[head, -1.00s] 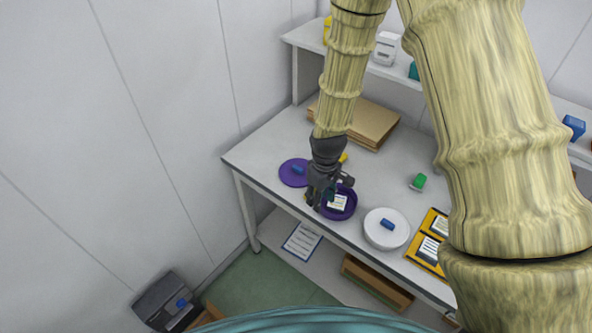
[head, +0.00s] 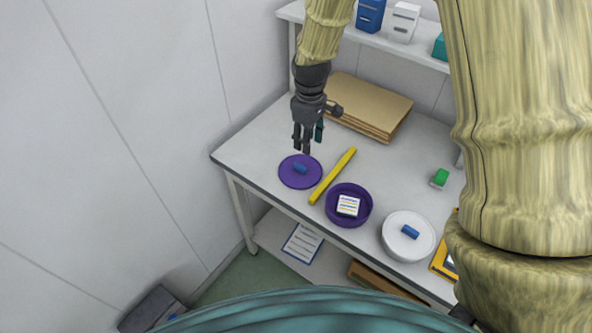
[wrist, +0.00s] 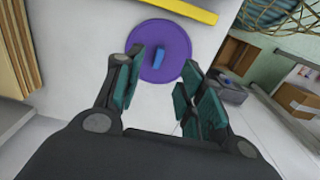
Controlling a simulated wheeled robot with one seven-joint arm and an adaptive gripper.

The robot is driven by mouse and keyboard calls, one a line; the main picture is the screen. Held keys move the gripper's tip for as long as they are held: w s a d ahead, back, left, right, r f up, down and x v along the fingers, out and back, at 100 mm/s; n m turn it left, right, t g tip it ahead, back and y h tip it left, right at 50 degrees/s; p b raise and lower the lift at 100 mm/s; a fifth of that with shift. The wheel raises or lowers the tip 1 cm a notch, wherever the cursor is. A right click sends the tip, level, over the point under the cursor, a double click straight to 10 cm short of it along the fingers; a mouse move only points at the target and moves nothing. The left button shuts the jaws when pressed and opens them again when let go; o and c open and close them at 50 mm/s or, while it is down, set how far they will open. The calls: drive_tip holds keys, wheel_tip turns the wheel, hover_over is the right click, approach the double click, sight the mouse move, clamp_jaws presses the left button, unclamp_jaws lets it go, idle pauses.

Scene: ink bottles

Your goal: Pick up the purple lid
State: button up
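The purple lid (head: 290,177) is a flat round disc with a blue handle (head: 300,168) on top. It lies on the left part of the white table. In the wrist view the lid (wrist: 174,38) shows ahead between the fingers, with its blue handle (wrist: 157,61) at its middle. My gripper (head: 302,151) is above the table, just behind the lid in the head view. In the wrist view my gripper (wrist: 160,82) has its teal-padded fingers spread apart with nothing between them. The lid appears apart from the fingers.
A yellow bar (head: 333,176) lies right of the lid. Beyond it stand an open purple container (head: 367,207) with a striped block inside and a white round lid or container (head: 402,242) with a blue handle. Brown boards (head: 367,100) lie behind. The table's front edge is close to the lid.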

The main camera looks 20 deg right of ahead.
drive_tip(key=w+f, duration=0.1)
drive_tip(key=f, duration=0.1)
drive_tip(key=p, duration=0.1)
hover_over(305, 168)
drive_tip(key=f, duration=0.2)
drive_tip(key=w+f, duration=0.1)
drive_tip(key=f, duration=0.1)
drive_tip(key=shift+d+f, duration=0.1)
drive_tip(key=shift+s+f+p, duration=0.3)
drive_tip(key=shift+f+p, duration=0.35)
drive_tip(key=shift+f, duration=0.4)
drive_tip(key=shift+s+f+p, duration=0.25)
drive_tip(key=shift+f+p, duration=0.35)
drive_tip(key=shift+f, duration=1.35)
drive_tip(key=c, duration=0.7)
